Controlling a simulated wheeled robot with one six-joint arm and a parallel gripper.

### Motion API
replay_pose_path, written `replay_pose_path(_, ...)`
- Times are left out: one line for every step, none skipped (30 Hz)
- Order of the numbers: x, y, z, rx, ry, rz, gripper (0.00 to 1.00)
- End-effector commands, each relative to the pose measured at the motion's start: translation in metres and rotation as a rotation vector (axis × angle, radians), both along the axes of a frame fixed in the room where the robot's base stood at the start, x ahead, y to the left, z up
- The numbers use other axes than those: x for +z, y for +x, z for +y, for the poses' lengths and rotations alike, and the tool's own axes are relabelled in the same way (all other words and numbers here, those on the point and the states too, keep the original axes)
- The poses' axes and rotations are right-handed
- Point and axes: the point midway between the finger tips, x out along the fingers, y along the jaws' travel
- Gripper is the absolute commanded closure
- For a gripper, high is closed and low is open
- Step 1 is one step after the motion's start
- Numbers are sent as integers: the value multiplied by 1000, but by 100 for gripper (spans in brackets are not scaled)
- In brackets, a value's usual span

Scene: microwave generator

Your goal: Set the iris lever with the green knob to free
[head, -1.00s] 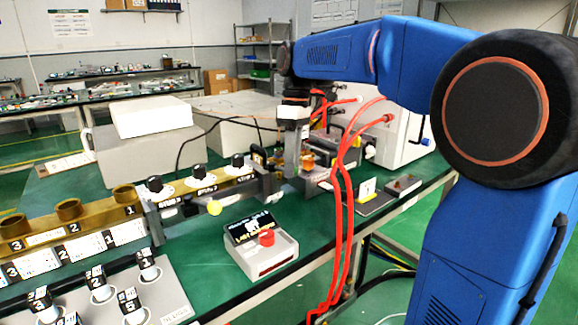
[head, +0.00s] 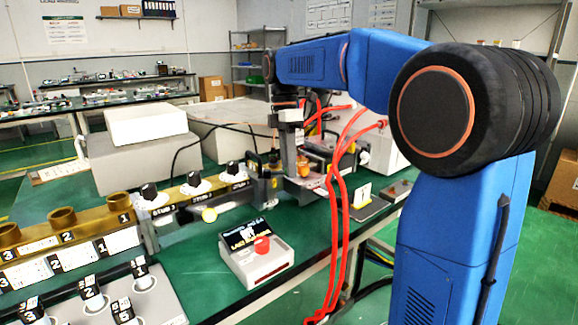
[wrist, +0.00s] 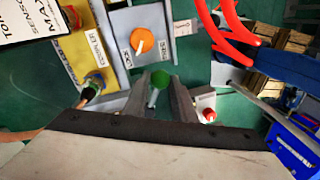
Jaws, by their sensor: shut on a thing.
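The green knob (wrist: 160,77) of the iris lever shows in the wrist view between the fingertips of my gripper (wrist: 164,82). A thin pale stem (wrist: 153,98) runs from the knob down between the fingers. My gripper is shut on this lever. Just above it is a grey plate (wrist: 157,18) with an orange round knob (wrist: 141,40) and small white labels at either side, too small to read surely. In the head view my gripper hangs down over the bench at the far end of the brass rail, and the green knob cannot be made out there.
A brass rail (head: 90,222) with black knobs runs along the bench to the left. A box with a red button (head: 262,245) stands in front. Red hoses (head: 335,200) hang close to my arm at the right. A red knob (wrist: 209,114) is right of my fingers.

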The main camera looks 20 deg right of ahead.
Motion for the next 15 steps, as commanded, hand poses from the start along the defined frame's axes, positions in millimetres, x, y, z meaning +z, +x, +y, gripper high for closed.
replay_pose_path(0,0,0,6,0,0,100)
replay_pose_path(0,1,0,9,0,0,100)
replay_pose_path(0,1,0,12,-1,-1,100)
replay_pose_path(0,1,0,13,0,-1,100)
replay_pose_path(0,1,0,14,0,-1,100)
replay_pose_path(0,1,0,14,0,-1,100)
replay_pose_path(0,1,0,15,0,-1,100)
replay_pose_path(0,1,0,15,0,-1,100)
replay_pose_path(0,1,0,14,0,-1,100)
replay_pose_path(0,1,0,14,0,-1,100)
replay_pose_path(0,1,0,14,0,-1,100)
replay_pose_path(0,1,0,14,0,-2,100)
replay_pose_path(0,1,0,14,0,-2,100)
replay_pose_path(0,1,0,14,0,-2,100)
replay_pose_path(0,1,0,14,0,-2,69)
